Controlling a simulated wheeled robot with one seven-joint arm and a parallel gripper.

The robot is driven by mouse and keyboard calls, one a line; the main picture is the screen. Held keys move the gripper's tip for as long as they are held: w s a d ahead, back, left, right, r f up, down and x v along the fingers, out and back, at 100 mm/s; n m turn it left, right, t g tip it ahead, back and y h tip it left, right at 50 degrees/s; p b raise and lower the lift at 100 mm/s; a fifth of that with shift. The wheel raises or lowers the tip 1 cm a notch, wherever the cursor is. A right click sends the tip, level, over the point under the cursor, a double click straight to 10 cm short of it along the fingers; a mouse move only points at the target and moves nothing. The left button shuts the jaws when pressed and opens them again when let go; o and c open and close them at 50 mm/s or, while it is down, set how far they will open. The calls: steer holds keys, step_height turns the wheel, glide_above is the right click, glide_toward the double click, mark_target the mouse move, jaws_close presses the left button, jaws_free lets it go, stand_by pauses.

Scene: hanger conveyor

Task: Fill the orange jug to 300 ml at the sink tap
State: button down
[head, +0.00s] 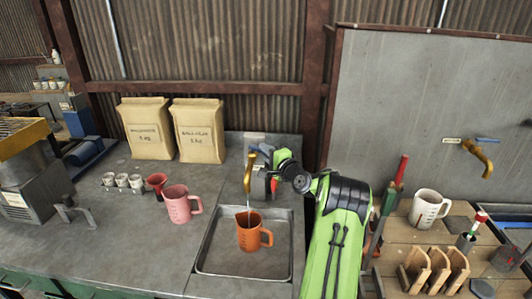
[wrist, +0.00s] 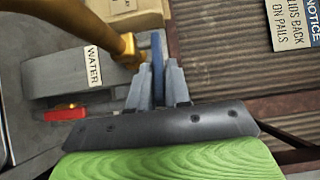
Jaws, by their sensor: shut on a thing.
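The orange jug (head: 249,236) stands upright in the sink (head: 225,270) under the brass tap (head: 248,172), its handle to the right. A thin stream of water runs from the spout into the jug. The water level inside cannot be read. My gripper (head: 268,165) is at the tap. In the wrist view my gripper (wrist: 158,82) is shut on the blue tap lever (wrist: 157,55), one grey finger on each side. The brass tap (wrist: 95,25) and a WATER label (wrist: 93,66) show left of it.
A pink jug (head: 178,207), a small red cup (head: 157,184) and several small white cups stand left of the sink. Two paper sacks (head: 148,129) stand behind. On the right are a white jug (head: 427,209), wooden holders and another brass tap (head: 478,155) with a blue lever.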

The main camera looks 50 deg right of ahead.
steer(key=shift+a+m+g+h, duration=0.35)
steer(key=shift+m+h, duration=0.35)
steer(key=shift+h, duration=0.4)
steer(key=c, duration=1.2)
jaws_free()
steer(key=shift+o, duration=0.2)
steer(key=b+v, duration=0.4)
steer(key=v, duration=1.2)
steer(key=shift+d, duration=0.1)
